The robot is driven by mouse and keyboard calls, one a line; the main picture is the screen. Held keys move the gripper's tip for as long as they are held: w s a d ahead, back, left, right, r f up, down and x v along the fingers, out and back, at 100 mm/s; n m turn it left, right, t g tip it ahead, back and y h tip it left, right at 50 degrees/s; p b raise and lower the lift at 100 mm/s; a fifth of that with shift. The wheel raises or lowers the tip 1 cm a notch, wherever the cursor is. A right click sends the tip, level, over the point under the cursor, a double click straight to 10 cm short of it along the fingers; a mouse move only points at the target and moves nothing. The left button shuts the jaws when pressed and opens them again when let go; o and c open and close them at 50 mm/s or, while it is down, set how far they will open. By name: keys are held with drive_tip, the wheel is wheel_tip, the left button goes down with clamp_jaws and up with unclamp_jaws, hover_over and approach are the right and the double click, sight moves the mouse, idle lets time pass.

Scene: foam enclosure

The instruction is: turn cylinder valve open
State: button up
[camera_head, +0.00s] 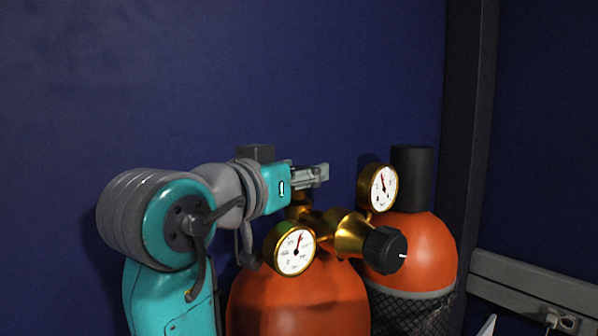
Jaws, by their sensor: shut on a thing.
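An orange gas cylinder (298,300) stands in front of me with a brass regulator (349,232) on its top. The regulator carries a round gauge (294,250) at the left, another gauge (377,187) at the right and a black knob (385,250) with a white mark. My gripper (318,175) comes in from the left, level, just above the brass stem. It is shut on the cylinder valve at the stem's top. The valve is mostly hidden by the fingers, so its turn position cannot be told.
A second orange cylinder (428,250) with a black cap (412,177) and dark netting stands close behind at the right. A dark post (470,120) and a grey rail (535,285) are farther right. The blue wall (250,70) is behind; the space above my gripper is clear.

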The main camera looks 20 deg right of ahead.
drive_tip(key=o, duration=1.2)
drive_tip(key=v, duration=1.2)
